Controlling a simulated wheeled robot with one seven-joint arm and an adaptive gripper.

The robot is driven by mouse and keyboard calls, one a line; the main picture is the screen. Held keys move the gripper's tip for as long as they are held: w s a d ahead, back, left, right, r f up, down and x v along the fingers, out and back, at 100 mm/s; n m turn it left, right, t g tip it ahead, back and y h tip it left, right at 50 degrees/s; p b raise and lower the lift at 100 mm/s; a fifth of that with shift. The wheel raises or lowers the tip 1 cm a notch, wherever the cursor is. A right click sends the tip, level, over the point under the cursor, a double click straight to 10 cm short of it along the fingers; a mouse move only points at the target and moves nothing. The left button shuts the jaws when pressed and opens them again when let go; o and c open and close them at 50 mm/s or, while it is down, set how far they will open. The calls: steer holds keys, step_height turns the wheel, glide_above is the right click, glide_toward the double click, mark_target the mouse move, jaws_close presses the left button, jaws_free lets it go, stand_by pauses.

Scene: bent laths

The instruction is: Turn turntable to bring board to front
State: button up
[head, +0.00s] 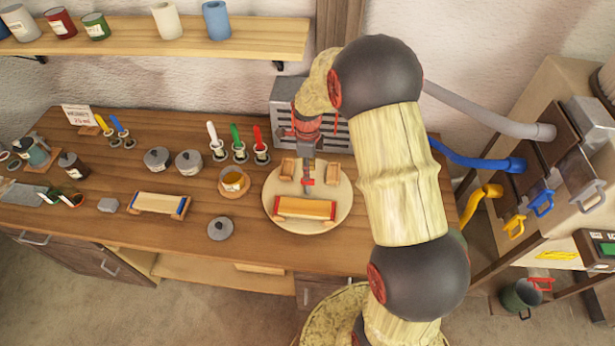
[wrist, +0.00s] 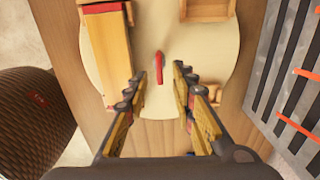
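The turntable (head: 339,208) is a pale round disc on the bench; its cream top fills the middle of the wrist view (wrist: 215,60). A wooden board with red ends (head: 305,208) lies on its near side in the head view, and at the left in the wrist view (wrist: 112,50). A red upright peg (wrist: 159,68) stands near the disc's middle. My gripper (wrist: 160,72) is open above the disc, its two fingers on either side of the peg in the wrist view. Contact cannot be told. In the head view my gripper (head: 308,176) partly hides the disc's far side.
Small wooden blocks (head: 288,167) sit on the disc's far side. A grey slotted box (head: 285,92) stands behind. A blue-ended board (head: 160,203), grey lids (head: 220,228) and a round wooden dish (head: 233,182) lie left. Coloured-handled tools (head: 236,143) stand back left.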

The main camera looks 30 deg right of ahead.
step_height(320, 180, up, 7)
stand_by(0.3)
stand_by(0.5)
steer(key=s+a+r+n+t+b, duration=0.2)
steer(key=s+a+r+n+b, duration=0.1)
steer(key=s+n, duration=0.5)
steer(key=s+a+r+n+t+b, duration=0.1)
steer(key=s+a+r+n+b, duration=0.2)
steer(key=s+n, duration=0.5)
steer(key=s+a+r+n+t+b, duration=0.2)
steer(key=s+a+r+n+b, duration=0.2)
steer(key=s+n, duration=0.5)
steer(key=shift+s+a+r+t, duration=0.3)
steer(key=shift+s+a+r, duration=0.4)
steer(key=shift+r, duration=0.2)
